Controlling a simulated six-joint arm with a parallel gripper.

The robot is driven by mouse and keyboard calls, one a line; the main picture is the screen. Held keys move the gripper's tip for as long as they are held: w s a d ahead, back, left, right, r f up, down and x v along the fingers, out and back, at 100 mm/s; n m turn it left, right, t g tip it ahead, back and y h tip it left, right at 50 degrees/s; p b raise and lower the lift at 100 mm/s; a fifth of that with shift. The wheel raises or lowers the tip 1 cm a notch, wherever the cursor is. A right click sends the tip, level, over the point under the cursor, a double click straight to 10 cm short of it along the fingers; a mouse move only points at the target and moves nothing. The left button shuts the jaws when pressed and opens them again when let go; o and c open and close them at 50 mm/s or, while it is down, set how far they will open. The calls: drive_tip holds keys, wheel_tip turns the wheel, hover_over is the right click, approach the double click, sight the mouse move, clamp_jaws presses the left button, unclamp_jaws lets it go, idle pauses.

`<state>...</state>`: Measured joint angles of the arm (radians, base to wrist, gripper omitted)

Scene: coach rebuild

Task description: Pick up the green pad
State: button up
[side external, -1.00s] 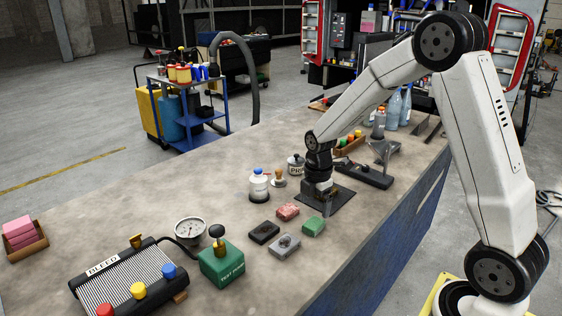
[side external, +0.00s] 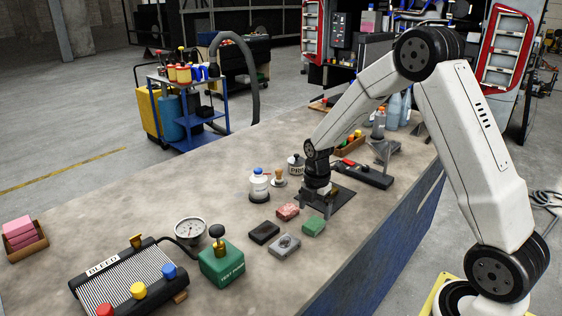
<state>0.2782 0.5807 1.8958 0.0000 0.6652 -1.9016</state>
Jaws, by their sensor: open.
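Nothing shows between the fingers. I cannot tell from this view how high the fingertips are above the bench or whether one touches the pad.
Close by lie a red-pink block (side external: 288,211), a black block (side external: 263,233) and a grey block (side external: 284,247). The green test pump box (side external: 221,262) stands front left. A dark plate (side external: 340,197) lies behind my gripper.

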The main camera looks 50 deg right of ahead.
sight(314, 223)
drive_tip(key=shift+f, duration=0.15)
drive_tip(key=shift+f, duration=2.45)
drive_tip(key=c, duration=1.2)
drive_tip(key=shift+r, duration=0.1)
